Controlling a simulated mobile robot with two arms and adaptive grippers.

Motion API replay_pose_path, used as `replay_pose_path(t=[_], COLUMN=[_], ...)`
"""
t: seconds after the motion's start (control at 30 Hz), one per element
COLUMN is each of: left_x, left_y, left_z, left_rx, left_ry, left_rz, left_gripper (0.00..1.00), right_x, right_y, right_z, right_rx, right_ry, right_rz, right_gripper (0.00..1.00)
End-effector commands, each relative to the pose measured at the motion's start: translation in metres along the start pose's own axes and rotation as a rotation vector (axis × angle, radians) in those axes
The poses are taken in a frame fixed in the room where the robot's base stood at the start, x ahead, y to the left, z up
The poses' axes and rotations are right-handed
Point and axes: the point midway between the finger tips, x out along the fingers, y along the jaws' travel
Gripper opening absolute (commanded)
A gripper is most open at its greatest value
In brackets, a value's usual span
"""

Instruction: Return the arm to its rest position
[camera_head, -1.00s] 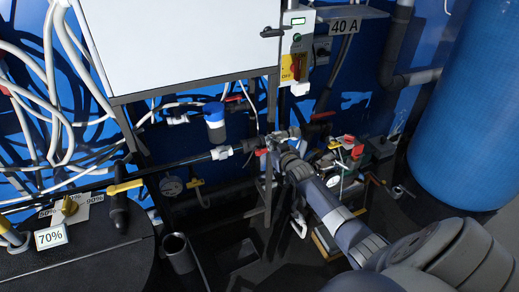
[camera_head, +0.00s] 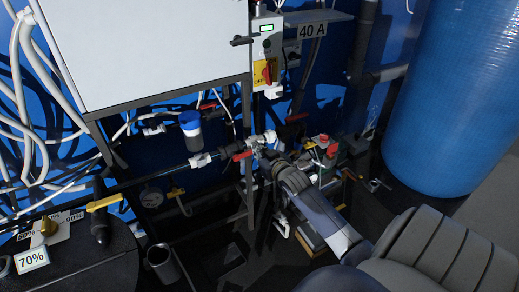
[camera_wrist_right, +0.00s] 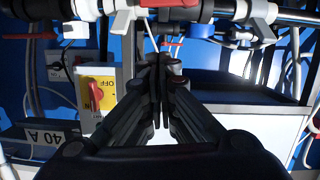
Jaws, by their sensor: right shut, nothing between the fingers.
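My right arm comes in from the lower right in the head view. My right gripper (camera_head: 268,160) is at its far end, close to the pipe valve with red handles (camera_head: 243,155). Whether it touches the valve cannot be told. In the right wrist view my right gripper (camera_wrist_right: 161,68) has its dark fingers together, with nothing seen between them. The pipe (camera_wrist_right: 285,15) crosses beyond the fingertips. My left gripper is not in view.
A white cabinet (camera_head: 150,45) and a switch box with a red knob (camera_head: 267,72) stand behind. A blue tank (camera_head: 440,110) is at the right. A dark round-topped tank (camera_head: 90,260) with a 70% label (camera_head: 32,259) is at the lower left. Loose items lie on the dark floor.

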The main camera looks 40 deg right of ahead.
Motion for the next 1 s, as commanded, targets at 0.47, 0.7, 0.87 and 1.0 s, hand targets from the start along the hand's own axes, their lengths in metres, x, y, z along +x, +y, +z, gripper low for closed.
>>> replay_pose_path(t=[0.47,0.7,0.87,1.0], left_x=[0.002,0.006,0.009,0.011], left_y=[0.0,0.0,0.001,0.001], left_z=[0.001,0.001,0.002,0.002], left_rx=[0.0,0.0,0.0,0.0], left_ry=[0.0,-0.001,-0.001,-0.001], left_rz=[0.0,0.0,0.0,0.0], left_gripper=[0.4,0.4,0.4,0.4], right_x=[-0.011,-0.017,-0.046,-0.089], right_y=[-0.002,-0.026,-0.056,-0.084], right_z=[0.007,0.126,0.242,0.338], right_rx=[0.0,-0.018,-0.049,-0.083], right_ry=[-0.011,-0.201,-0.389,-0.552], right_rz=[-0.001,-0.023,-0.059,-0.1], right_gripper=[0.0,0.0,0.0,0.0])
